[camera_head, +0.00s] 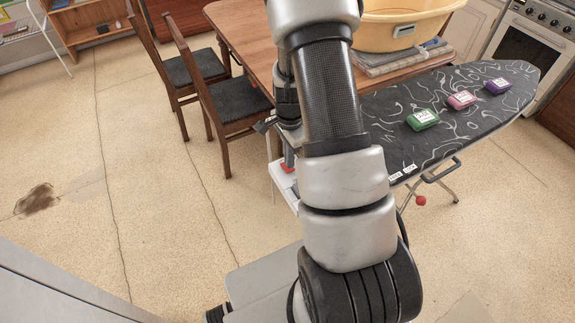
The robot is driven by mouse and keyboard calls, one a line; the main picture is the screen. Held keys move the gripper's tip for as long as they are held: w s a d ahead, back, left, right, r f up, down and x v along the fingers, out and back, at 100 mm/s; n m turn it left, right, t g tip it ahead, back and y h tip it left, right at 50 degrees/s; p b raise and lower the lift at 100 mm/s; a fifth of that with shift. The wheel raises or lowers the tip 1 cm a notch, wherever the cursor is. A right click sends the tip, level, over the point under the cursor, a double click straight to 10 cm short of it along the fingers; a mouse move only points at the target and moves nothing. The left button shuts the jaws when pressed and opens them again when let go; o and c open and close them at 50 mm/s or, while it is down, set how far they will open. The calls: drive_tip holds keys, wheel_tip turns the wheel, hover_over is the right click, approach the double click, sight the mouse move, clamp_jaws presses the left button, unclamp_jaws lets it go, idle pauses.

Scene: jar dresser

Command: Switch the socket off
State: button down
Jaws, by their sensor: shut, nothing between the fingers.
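A pale, white-edged piece (283,182) at the left end of the ironing board has a small red part (288,168) on it. It may be the socket with its switch, but I cannot tell which position the switch is in. My gripper (288,157) points down right over the red part, seen small behind my arm. It looks shut with nothing in it. I cannot tell whether its tips touch the red part. My arm hides the area to the right of it.
The ironing board (385,128) has a dark patterned cover and carries green (422,119), pink (461,99) and purple (497,86) boxes. Behind are a wooden table (240,25) with a yellow basin (400,30), and two chairs (236,102).

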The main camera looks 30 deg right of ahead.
drive_tip(key=shift+f+b, duration=0.85)
drive_tip(key=shift+f, duration=0.2)
idle(0.7)
drive_tip(key=shift+r, duration=0.2)
wheel_tip(320, 180, up, 7)
drive_tip(key=p, duration=0.5)
drive_tip(key=shift+f, duration=0.15)
idle(0.4)
drive_tip(key=s+a+r+n+t, duration=0.1)
drive_tip(key=a+r+n, duration=0.3)
drive_tip(key=r, duration=0.6)
drive_tip(key=s+a+r+n+t, duration=0.2)
drive_tip(key=a+r+n, duration=0.2)
drive_tip(key=r, duration=0.7)
drive_tip(key=s+a+r+n+t, duration=0.1)
drive_tip(key=s+a+r+n, duration=0.1)
drive_tip(key=s+r+n, duration=0.2)
drive_tip(key=s+a+r+n+t, duration=0.1)
drive_tip(key=s+a+r+n, duration=0.1)
drive_tip(key=s+r+n, duration=0.3)
drive_tip(key=s+r, duration=0.2)
drive_tip(key=s, duration=0.2)
drive_tip(key=shift+s+a+r+n+t, duration=0.2)
drive_tip(key=shift+s+a+n+t, duration=0.05)
drive_tip(key=shift+s+n+t, duration=0.05)
